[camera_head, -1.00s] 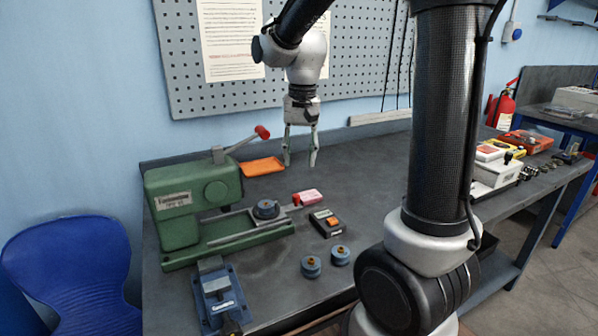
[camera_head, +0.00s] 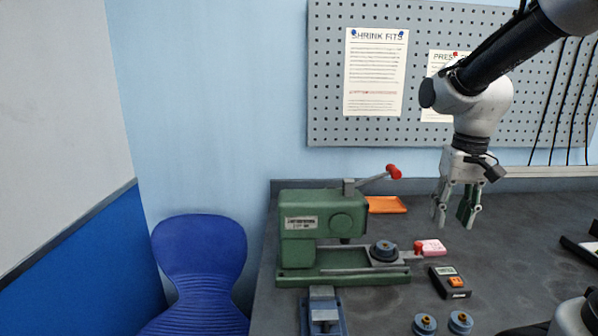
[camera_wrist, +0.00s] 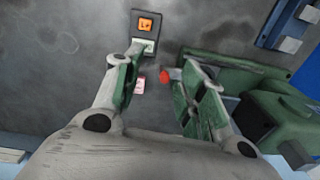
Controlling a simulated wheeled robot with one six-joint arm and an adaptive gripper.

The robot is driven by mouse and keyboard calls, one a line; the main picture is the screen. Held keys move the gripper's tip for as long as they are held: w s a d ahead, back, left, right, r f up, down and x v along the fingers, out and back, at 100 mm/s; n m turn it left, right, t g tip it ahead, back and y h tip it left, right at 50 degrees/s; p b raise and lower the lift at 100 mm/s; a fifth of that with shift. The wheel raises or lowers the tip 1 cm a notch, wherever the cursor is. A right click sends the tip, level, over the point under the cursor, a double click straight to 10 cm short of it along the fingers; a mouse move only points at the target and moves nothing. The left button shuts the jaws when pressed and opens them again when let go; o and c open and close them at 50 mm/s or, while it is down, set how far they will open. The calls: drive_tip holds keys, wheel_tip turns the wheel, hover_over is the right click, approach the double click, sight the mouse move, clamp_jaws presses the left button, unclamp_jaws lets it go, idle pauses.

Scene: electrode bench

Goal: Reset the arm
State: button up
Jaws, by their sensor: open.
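My gripper (camera_head: 456,222) hangs above the bench, pointing down, with its two fingers apart and nothing between them. In the head view it is right of the green press and behind the black meter with an orange button (camera_head: 449,282). In the wrist view my gripper (camera_wrist: 160,95) is also open. The pink block (camera_wrist: 139,83) shows between the fingers, on the bench below. The black meter (camera_wrist: 146,31) lies beyond the fingertips.
The green press (camera_head: 322,227) with a red-knobbed lever stands at the left of the bench (camera_head: 520,240). An orange tray (camera_head: 385,205) lies behind it. Two blue round parts (camera_head: 424,324) and a blue vise (camera_head: 322,312) are in front. A blue chair (camera_head: 200,265) stands left.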

drive_tip(key=s+d+r+t, duration=0.1)
drive_tip(key=s+r+t, duration=0.1)
drive_tip(key=s, duration=0.4)
drive_tip(key=s+d+r+n+t, duration=0.1)
drive_tip(key=s+d+r+t, duration=0.1)
drive_tip(key=s, duration=0.5)
drive_tip(key=shift+r, duration=0.15)
drive_tip(key=shift+d, duration=0.1)
idle(1.6)
